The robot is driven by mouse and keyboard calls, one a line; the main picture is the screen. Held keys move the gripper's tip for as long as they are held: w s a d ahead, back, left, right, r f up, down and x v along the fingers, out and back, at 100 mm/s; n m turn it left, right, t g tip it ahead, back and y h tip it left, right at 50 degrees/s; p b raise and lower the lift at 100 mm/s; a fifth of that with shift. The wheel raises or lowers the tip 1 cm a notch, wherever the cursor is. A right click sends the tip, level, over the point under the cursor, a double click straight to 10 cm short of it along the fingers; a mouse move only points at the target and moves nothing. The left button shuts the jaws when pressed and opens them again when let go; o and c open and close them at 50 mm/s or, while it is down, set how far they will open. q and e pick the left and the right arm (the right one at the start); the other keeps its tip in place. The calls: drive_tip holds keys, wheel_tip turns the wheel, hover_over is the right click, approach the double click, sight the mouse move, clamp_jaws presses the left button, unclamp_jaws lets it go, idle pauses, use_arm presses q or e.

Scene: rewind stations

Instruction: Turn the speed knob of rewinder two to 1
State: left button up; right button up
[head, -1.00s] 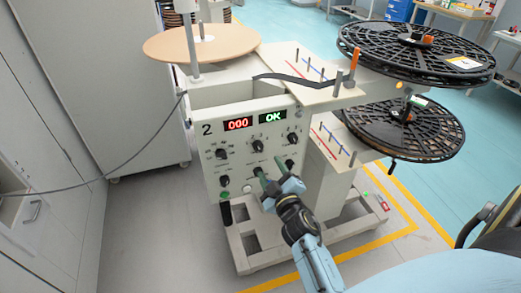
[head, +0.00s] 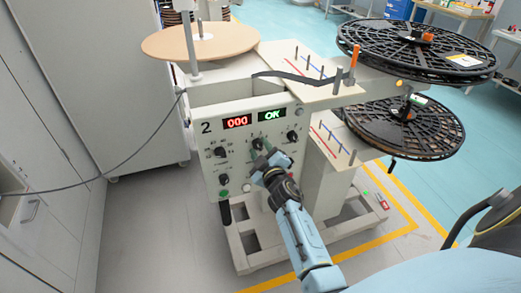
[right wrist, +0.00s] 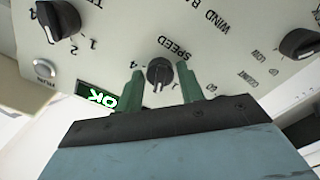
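Rewinder two (head: 235,158) is the cream machine marked "2", with a red "000" display (head: 237,122) and a green "OK" display (head: 271,115). Its speed knob (head: 257,143) is small and black, in the panel's upper middle. In the right wrist view the knob (right wrist: 160,70) sits below the word SPEED, which appears upside down. My right gripper (head: 263,155) is at the panel. Its green fingers (right wrist: 161,78) are open, one on either side of the knob, with visible gaps. The knob's exact setting cannot be read. My left gripper is not in view.
Other black knobs surround it, including one at upper right (head: 293,137) and one at left (head: 220,152). Black reels (head: 415,50) overhang at the right. A grey cabinet (head: 120,80) stands left, with a cable crossing in front. Floor is clear left of the machine.

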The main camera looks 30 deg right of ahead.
drive_tip(key=c, duration=0.6)
drive_tip(key=shift+n, duration=0.3)
drive_tip(key=n+b, duration=0.1)
drive_tip(key=n, duration=0.2)
drive_tip(key=shift+n, duration=0.4)
drive_tip(key=shift+n+b, duration=0.75)
drive_tip(key=shift+n, duration=1.45)
drive_tip(key=o, duration=1)
